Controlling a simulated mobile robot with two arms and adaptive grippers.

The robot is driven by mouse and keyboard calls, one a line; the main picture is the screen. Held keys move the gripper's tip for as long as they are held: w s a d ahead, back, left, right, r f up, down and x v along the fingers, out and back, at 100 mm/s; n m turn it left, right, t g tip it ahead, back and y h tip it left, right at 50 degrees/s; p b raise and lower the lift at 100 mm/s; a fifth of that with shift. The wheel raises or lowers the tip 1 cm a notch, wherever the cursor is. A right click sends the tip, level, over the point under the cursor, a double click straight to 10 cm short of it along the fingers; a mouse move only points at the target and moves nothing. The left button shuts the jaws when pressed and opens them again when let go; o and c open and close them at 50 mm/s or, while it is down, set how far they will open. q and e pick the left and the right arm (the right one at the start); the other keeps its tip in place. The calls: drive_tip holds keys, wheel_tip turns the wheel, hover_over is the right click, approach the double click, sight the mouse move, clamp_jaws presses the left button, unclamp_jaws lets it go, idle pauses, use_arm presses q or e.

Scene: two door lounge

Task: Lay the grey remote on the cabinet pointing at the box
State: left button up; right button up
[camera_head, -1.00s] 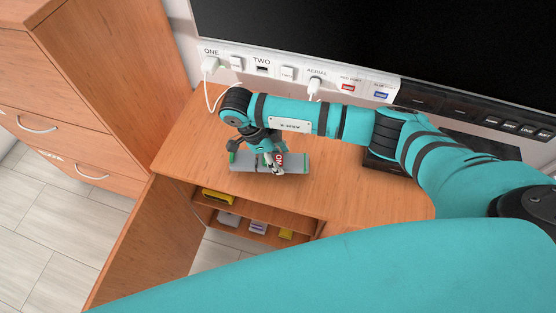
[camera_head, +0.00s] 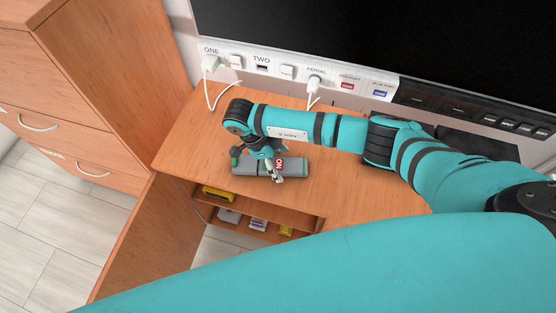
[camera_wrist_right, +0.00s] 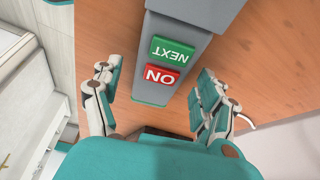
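The grey remote (camera_head: 299,166) lies on the wooden cabinet (camera_head: 345,198), long side left to right in the head view. In the right wrist view, the remote (camera_wrist_right: 182,35) shows a green NEXT button and a red ON button, with a green edge at its near end. My right gripper (camera_head: 264,167) is over the remote. In the wrist view its fingers (camera_wrist_right: 155,95) stand open on either side, the left one with a clear gap, the right one close to the remote's side. A dark box (camera_head: 478,147) sits at the right, partly behind my arm. My left gripper is out of view.
A large black screen (camera_head: 400,40) and a labelled socket strip (camera_head: 262,65) with white plugs and cables stand behind. Open shelves below hold several small items, one a yellow box (camera_head: 217,194). A tall drawer unit (camera_head: 110,90) is at left. The cabinet's front is clear.

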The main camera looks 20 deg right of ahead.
sight(262, 165)
drive_tip(key=shift+r, duration=0.2)
drive_tip(key=b+v, duration=0.1)
drive_tip(key=v, duration=1.1)
drive_tip(key=shift+s+f, duration=0.1)
drive_tip(key=shift+f, duration=0.1)
